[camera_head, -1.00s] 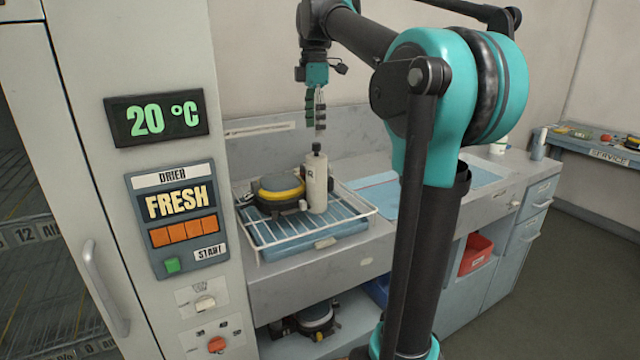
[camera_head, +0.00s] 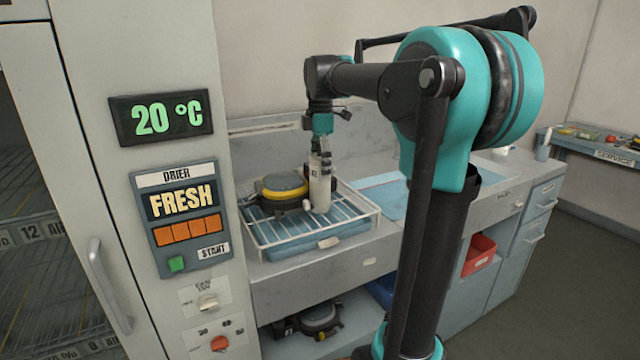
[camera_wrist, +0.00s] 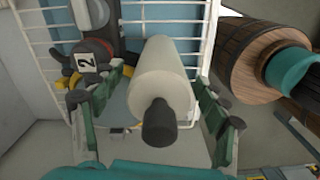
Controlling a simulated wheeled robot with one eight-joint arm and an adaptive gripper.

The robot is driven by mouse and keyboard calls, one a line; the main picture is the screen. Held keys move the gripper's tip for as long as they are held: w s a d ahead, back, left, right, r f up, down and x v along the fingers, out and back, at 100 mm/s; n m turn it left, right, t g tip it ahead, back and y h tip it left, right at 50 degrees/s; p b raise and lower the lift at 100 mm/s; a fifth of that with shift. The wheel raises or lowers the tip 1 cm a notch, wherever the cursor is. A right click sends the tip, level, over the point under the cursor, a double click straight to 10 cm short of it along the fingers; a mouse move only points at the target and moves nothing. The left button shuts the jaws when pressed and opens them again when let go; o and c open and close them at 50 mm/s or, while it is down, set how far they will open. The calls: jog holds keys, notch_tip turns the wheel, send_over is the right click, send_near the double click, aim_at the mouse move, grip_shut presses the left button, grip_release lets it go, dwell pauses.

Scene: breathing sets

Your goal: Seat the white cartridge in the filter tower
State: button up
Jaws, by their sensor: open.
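The white cartridge (camera_head: 320,188) stands upright in the wire rack on the bench, beside a yellow and black device. In the wrist view the cartridge (camera_wrist: 163,78) shows with its dark knob end (camera_wrist: 159,124) toward the camera. My gripper (camera_head: 322,158) is over the cartridge's top from above. In the wrist view its green fingers (camera_wrist: 158,98) are spread on both sides of the cartridge, with gaps visible. I cannot make out a filter tower for certain.
The yellow and black device (camera_head: 284,190) sits close left of the cartridge in the white wire rack (camera_head: 268,243). The drier cabinet (camera_head: 105,30) stands at the left. A blue mat (camera_head: 385,198) lies right of the rack. A red bin (camera_head: 479,254) is below the bench.

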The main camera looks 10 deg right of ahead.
grip_shut()
dwell(0.5)
jog(key=shift+r, duration=0.1)
